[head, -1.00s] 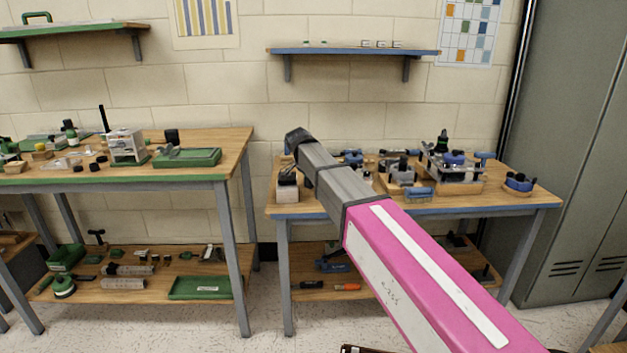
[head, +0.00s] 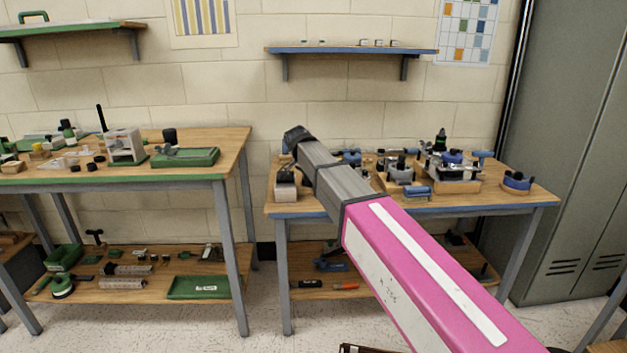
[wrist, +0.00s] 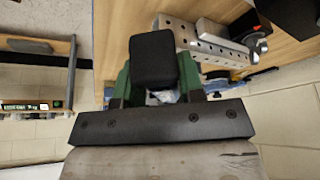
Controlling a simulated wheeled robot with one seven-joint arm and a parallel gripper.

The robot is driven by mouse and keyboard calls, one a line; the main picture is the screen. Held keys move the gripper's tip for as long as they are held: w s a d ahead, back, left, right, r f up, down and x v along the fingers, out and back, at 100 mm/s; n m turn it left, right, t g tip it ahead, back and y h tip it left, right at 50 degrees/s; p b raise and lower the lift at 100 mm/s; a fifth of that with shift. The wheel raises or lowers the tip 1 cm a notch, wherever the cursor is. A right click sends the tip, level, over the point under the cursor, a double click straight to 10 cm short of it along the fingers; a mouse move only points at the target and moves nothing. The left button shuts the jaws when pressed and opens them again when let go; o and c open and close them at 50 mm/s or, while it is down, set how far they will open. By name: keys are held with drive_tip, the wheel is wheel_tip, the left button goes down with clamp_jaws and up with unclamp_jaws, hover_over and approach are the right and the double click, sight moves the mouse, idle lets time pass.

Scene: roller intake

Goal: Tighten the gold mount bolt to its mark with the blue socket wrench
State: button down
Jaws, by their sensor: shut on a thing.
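In the wrist view my gripper (wrist: 157,78) has green fingers shut on a dark block-shaped thing (wrist: 153,58), seen end-on. The rest of that thing is hidden, so I cannot tell whether it is the wrench. In the head view my arm reaches over the left part of the right bench (head: 310,211) and hides the gripper. Several blue-and-grey tools and fixtures stand on that bench, among them a blue piece (head: 417,192) at its front edge. I cannot make out the gold bolt or its mark.
In the wrist view a perforated metal block (wrist: 186,35) lies close beside the held thing, with a blue part (wrist: 218,84) nearby. A green-edged bench (head: 120,181) with a green tray (head: 186,157) stands left. A grey locker (head: 570,150) stands right.

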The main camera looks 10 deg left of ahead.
drive_tip(key=shift+r, duration=0.7)
